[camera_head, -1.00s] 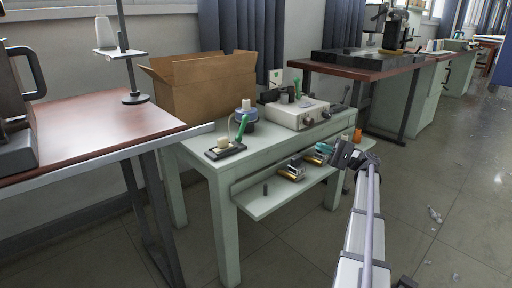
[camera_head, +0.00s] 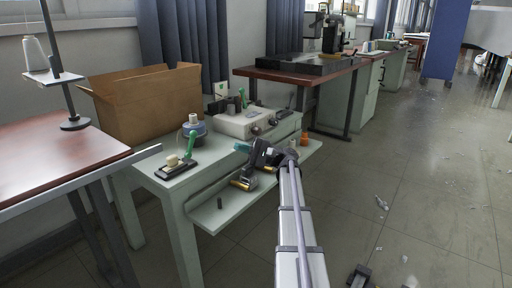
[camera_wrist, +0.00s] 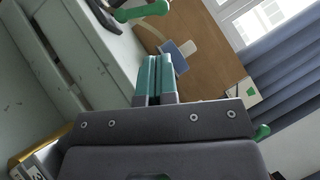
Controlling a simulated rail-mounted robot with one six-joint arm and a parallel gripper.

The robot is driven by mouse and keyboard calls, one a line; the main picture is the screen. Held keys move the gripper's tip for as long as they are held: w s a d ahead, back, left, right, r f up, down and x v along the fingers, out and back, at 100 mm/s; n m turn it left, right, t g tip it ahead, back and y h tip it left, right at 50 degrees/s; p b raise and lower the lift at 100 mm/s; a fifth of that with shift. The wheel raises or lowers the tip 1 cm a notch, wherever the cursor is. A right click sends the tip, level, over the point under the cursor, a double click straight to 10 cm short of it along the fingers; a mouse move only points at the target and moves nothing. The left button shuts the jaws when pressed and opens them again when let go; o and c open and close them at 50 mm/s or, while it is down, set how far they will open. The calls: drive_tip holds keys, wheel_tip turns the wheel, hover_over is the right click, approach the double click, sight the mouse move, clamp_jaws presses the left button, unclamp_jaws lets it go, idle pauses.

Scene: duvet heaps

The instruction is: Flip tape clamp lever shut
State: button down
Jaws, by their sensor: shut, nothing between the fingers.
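A green lever (camera_head: 190,144) stands upright on a small black base (camera_head: 178,170) with a cream roll, near the table's front left corner. A second green lever (camera_head: 242,97) shows at the white machine. I cannot tell for sure which one is the tape clamp's. In the wrist view a green handle (camera_wrist: 143,11) lies at the top edge, partly cut off, beyond my fingertips. My gripper (camera_head: 242,147) is in front of the table edge, above the lower shelf, with teal fingertips pointing left. In the wrist view its fingertips (camera_wrist: 160,78) are together and empty, apart from the handle.
The pale green table (camera_head: 150,183) also holds a blue spool (camera_head: 194,127) and the white machine (camera_head: 246,122). A cardboard box (camera_head: 150,105) stands behind. A yellow-and-black item (camera_head: 243,183) lies on the lower shelf (camera_head: 228,214) below my gripper. The floor at right is mostly open.

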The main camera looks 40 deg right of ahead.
sight(192, 142)
drive_tip(key=p+x, duration=0.3)
drive_tip(key=x, duration=0.9)
drive_tip(key=shift+w+a+r, duration=0.15)
drive_tip(key=shift+a+r, duration=0.05)
drive_tip(key=shift+a, duration=0.05)
drive_tip(key=shift+a+p, duration=0.1)
drive_tip(key=shift+p, duration=0.25)
